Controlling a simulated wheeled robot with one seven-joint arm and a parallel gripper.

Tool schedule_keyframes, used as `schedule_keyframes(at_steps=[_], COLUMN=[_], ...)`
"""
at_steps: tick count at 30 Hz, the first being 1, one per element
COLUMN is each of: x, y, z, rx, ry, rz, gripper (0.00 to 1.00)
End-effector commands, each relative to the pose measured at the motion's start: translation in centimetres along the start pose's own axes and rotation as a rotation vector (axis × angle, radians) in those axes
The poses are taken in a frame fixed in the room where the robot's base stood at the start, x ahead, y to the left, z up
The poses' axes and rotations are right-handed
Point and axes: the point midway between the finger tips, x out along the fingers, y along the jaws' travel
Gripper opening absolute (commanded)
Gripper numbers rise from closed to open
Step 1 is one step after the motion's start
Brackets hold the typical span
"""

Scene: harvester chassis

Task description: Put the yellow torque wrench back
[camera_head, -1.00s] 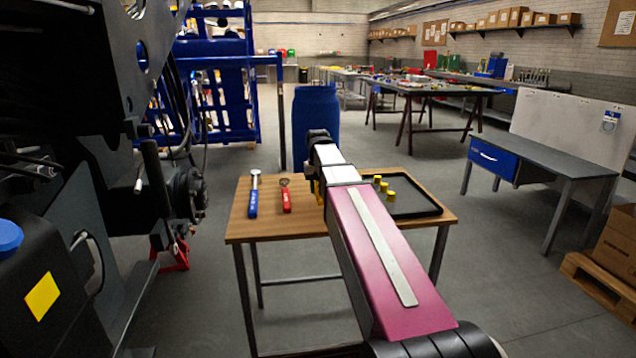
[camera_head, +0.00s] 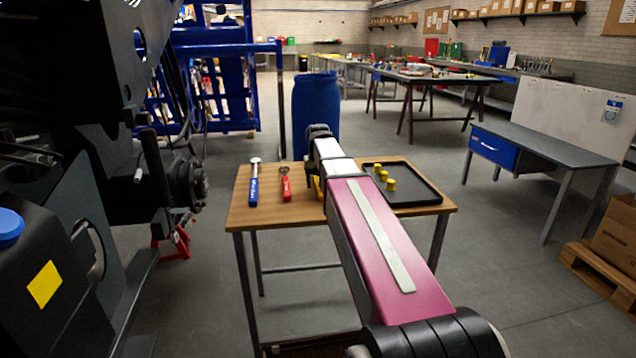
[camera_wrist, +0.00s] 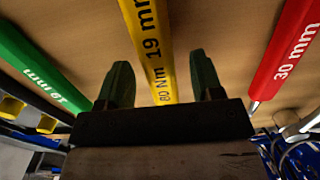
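A blue wrench (camera_head: 253,187) and a red wrench (camera_head: 286,187) lie left of my arm on the wooden table (camera_head: 275,214). The red handle, marked "30 mm" (camera_wrist: 287,50), and a green handle (camera_wrist: 38,70) flank the yellow one.
A black tray (camera_head: 419,197) with several yellow cylinders (camera_head: 388,184) is on the table's right side. The dark chassis (camera_head: 90,130) stands close on the left. A blue barrel (camera_head: 315,110) stands behind the table. A grey bench (camera_head: 545,153) is at right, with open floor between.

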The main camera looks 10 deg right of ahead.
Motion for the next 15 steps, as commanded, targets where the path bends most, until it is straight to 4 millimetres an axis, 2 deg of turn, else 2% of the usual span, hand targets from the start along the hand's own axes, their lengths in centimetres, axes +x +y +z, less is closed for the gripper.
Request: schedule_keyframes(at_steps=[8,15], x=[-0.7,-4.1], y=[0.0,0.0], z=[0.0,-0.1], rx=[0.0,0.0], ry=[-0.001,0.001], rz=[0.0,0.0], gripper=[0.6,0.6])
